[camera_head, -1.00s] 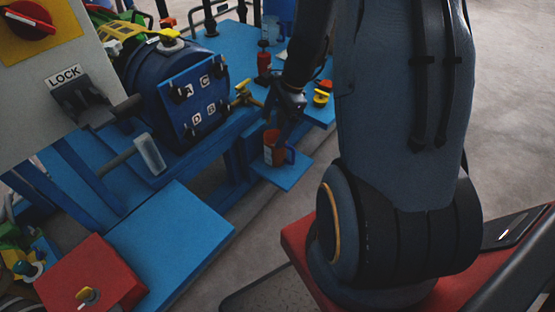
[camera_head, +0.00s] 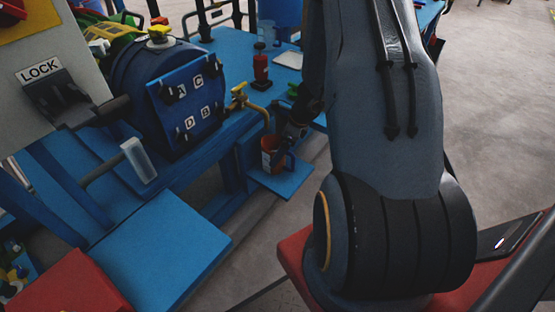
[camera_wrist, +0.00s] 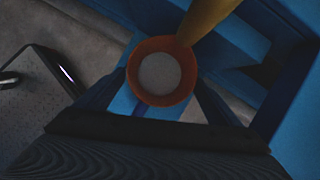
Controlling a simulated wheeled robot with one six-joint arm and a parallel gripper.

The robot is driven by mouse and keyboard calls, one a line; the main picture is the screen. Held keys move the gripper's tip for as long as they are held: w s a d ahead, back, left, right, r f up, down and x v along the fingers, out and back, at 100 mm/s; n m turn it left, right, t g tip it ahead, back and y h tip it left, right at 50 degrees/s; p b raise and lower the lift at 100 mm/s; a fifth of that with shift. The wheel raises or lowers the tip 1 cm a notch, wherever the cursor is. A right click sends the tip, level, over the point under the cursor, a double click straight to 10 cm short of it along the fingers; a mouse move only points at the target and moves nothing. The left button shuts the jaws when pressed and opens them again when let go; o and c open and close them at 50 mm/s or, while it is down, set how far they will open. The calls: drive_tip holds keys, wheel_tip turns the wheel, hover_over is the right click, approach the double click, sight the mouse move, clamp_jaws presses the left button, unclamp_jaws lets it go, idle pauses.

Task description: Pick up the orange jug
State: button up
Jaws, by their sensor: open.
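The orange jug (camera_head: 269,148) stands upright on a small blue shelf (camera_head: 287,183), below the yellow tap (camera_head: 250,105) of the autoclave. My gripper (camera_head: 283,150) is close beside the jug at the right in the head view. In the wrist view my open gripper (camera_wrist: 162,97) has dark fingers on the left and right of the jug. Whether they touch it is not clear.
The yellow spout (camera_wrist: 205,20) reaches over the jug's rim in the wrist view. The blue autoclave (camera_head: 185,95) with a lettered door is at the left. A dark red bottle (camera_head: 261,68) stands on the blue bench behind. Open floor lies to the right.

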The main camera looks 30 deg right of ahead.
drive_tip(key=shift+w+a+f, duration=0.15)
drive_tip(key=shift+a+f, duration=0.05)
drive_tip(key=shift+f, duration=0.35)
drive_tip(key=c, duration=1.5)
drive_tip(key=shift+c, duration=0.2)
drive_tip(key=shift+r, duration=0.15)
